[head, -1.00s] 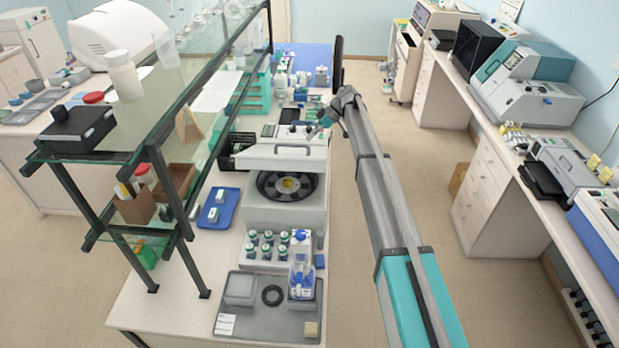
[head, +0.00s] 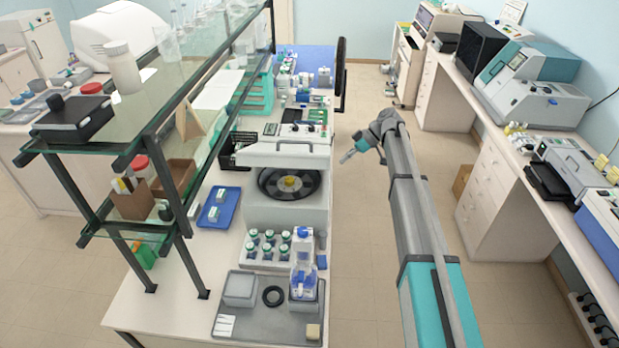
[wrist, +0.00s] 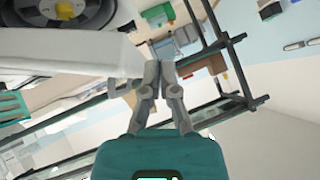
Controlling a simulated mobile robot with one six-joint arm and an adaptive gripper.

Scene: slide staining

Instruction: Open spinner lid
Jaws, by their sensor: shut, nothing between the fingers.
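The spinner (head: 286,212) is a white box on the bench. Its lid (head: 285,155) stands raised at the back, and the dark round rotor (head: 289,184) with a yellow hub shows in the open chamber. My gripper (head: 347,157) is to the right of the spinner, over the aisle beyond the bench edge, apart from the lid. In the wrist view my gripper (wrist: 160,66) has its fingers together with nothing between them. The spinner's pale body (wrist: 70,62) and its rotor (wrist: 68,12) show at the upper left there.
A rack of capped bottles (head: 268,250) and a grey tray (head: 232,327) stand in front of the spinner. A blue tray (head: 231,203) and a glass shelf with a dark frame (head: 165,185) are on its left. The aisle floor (head: 355,270) is clear.

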